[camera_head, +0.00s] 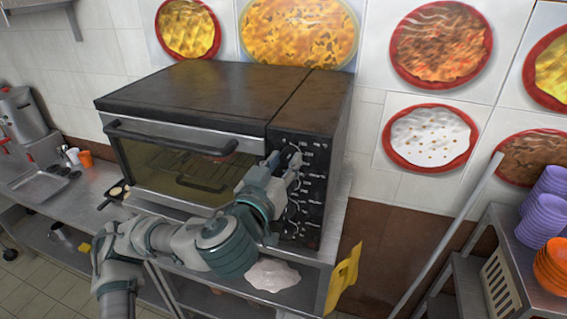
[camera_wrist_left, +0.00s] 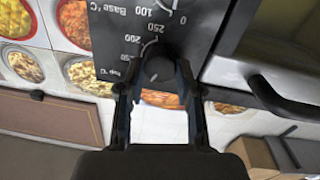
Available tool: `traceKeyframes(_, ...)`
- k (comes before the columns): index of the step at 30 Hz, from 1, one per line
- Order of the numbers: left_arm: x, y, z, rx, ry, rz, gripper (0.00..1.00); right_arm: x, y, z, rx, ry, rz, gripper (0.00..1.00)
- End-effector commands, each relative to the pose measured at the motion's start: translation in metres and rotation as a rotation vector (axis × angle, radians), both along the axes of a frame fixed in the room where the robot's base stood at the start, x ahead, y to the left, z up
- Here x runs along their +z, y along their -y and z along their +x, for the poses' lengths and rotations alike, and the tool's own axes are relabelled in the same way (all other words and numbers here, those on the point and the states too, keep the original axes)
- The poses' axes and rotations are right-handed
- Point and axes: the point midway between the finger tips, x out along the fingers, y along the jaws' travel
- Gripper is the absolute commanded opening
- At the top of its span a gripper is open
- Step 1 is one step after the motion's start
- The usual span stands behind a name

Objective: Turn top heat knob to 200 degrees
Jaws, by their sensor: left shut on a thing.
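The toaster oven's dark control panel (camera_head: 316,158) has a column of knobs and stands at the oven's right side. My left gripper (camera_head: 284,161) reaches up to the upper part of this panel. In the left wrist view, my left gripper (camera_wrist_left: 160,82) is shut on a round dark knob (camera_wrist_left: 159,66), with one finger on each side. White numbers 250, 200 and 150 stand around this knob, and a "Top °C" label lies beside it. A "Base °C" label shows farther up. The fingers partly hide the dial, and the knob's pointer cannot be read. My right gripper is not in view.
The oven door (camera_head: 180,168) and its handle (camera_head: 170,138) lie left of the panel. A white lump (camera_head: 272,275) lies on the steel counter below. Purple bowls (camera_head: 545,215) and orange bowls (camera_head: 553,262) stand on a cart at the right.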

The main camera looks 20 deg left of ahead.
Motion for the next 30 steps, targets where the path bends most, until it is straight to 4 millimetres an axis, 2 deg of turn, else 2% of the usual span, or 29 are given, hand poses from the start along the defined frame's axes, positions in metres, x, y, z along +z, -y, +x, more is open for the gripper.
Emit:
traceKeyframes(8, 0.002, 0.0, 0.001, 0.001, 0.005, 0.174, 0.0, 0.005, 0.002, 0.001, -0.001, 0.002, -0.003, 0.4)
traceKeyframes(30, 0.004, 0.003, 0.0, 0.001, 0.032, 0.874, 0.0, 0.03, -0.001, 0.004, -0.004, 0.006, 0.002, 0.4)
